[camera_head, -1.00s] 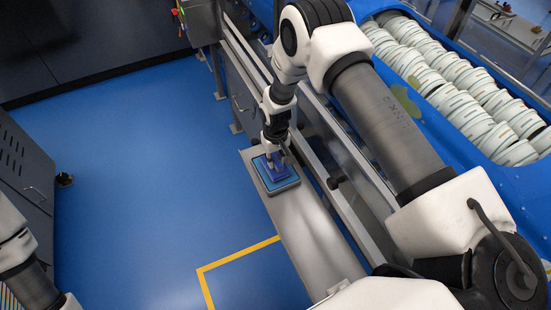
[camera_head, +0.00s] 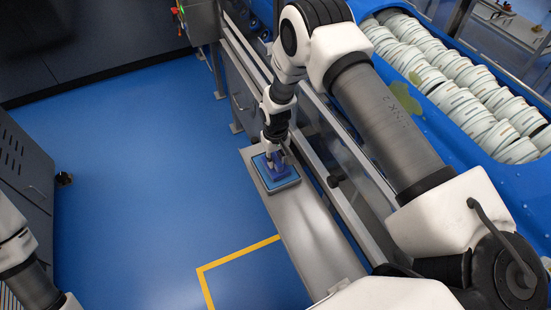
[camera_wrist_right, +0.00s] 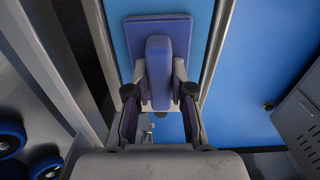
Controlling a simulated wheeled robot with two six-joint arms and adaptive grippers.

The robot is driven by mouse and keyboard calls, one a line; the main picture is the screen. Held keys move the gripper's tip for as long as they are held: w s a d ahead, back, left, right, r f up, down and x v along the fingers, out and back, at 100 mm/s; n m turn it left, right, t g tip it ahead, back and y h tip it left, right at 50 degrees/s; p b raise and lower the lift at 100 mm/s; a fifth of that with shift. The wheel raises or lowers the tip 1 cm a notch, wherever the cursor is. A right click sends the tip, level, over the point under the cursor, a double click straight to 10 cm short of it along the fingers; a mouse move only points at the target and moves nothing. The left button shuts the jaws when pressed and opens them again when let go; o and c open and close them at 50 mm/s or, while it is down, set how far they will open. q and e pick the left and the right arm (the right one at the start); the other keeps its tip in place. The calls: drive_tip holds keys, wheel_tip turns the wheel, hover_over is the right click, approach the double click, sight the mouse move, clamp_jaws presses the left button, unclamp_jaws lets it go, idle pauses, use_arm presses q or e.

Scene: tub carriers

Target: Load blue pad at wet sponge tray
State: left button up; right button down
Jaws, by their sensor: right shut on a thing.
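The blue pad (camera_head: 282,170) is a dark blue-violet plate with an upright grip block. My right gripper (camera_head: 276,157) is shut on that block, and its two fingers (camera_wrist_right: 158,92) press it from both sides in the right wrist view. The pad plate (camera_wrist_right: 178,30) shows beyond the fingers there. The wet sponge tray (camera_head: 284,188) is a shallow dark-rimmed tray with a light blue surface, on a steel shelf. The pad is over this surface; I cannot tell whether it touches. My left gripper is out of view.
The steel shelf (camera_head: 315,235) is bare in front of the tray. A steel frame with rails (camera_head: 345,190) runs along its right side. A blue machine full of pale cups (camera_head: 450,80) stands at the right. Open blue floor (camera_head: 140,180) lies to the left.

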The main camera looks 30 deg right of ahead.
sight(275, 158)
idle(0.5)
wheel_tip(275, 158, up, 7)
drive_tip(key=p, duration=0.5)
idle(0.4)
